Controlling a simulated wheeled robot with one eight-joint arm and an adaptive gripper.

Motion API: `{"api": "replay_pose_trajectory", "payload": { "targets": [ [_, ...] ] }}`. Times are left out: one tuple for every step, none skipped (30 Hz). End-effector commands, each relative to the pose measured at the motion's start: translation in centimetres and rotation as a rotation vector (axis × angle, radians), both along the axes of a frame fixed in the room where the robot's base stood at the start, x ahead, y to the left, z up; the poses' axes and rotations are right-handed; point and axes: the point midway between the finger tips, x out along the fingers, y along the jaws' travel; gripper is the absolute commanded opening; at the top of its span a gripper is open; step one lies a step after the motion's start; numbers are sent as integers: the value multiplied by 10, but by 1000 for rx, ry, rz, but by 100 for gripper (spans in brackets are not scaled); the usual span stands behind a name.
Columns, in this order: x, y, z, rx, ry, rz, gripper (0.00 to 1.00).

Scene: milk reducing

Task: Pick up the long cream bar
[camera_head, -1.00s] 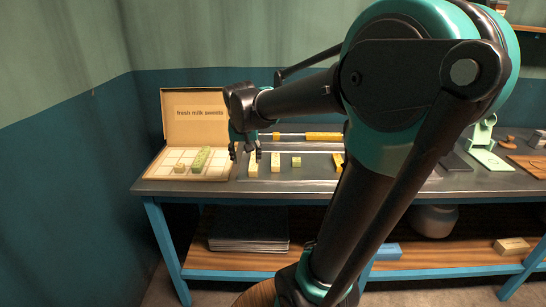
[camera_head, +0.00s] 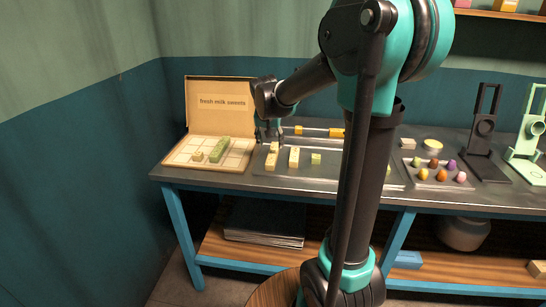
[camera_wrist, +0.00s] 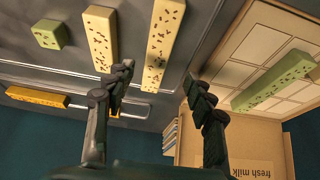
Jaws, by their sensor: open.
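The long cream bar (camera_head: 272,158), with dark specks, lies near the left end of a dark tray on the workbench. In the wrist view the long cream bar (camera_wrist: 164,40) shows between my fingers, its near end close to them. My gripper (camera_head: 268,137) is open and empty at the bar's far end; its fingers also frame the bar in the wrist view (camera_wrist: 157,73). Contact cannot be told. A shorter cream bar (camera_head: 294,158) lies to the right, with a green cube (camera_head: 316,159) beyond it.
An open box (camera_head: 175,161) labelled "fresh milk sweets" stands left of the tray (camera_head: 340,172), holding a green bar (camera_head: 219,150) and a small cream piece (camera_head: 198,156). A yellow bar (camera_head: 312,132) lies behind. Coloured sweets (camera_head: 441,175) and stands (camera_head: 485,128) are at right.

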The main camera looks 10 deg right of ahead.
Motion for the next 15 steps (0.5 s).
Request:
{"api": "replay_pose_trajectory", "payload": {
  "targets": [
    [1,-1,-4,0,0,0,54],
    [2,-1,-6,0,0,0,54],
    [3,-1,-7,0,0,0,54],
    [3,-1,-8,0,0,0,54],
    [4,-2,-10,0,0,0,54],
    [5,-2,-12,0,0,-1,54],
    [6,-3,-15,0,0,-1,54],
    [8,-5,-18,0,0,-1,54],
    [10,-7,-23,1,0,-2,54],
    [12,-8,-28,1,0,-2,54],
    [14,-10,-32,1,0,-2,54],
    [16,-12,-37,1,0,-2,54],
    [18,-12,-41,0,0,-1,54],
    [19,-12,-44,0,0,-1,54],
    [20,-12,-48,0,0,-1,54]
  ]
}}
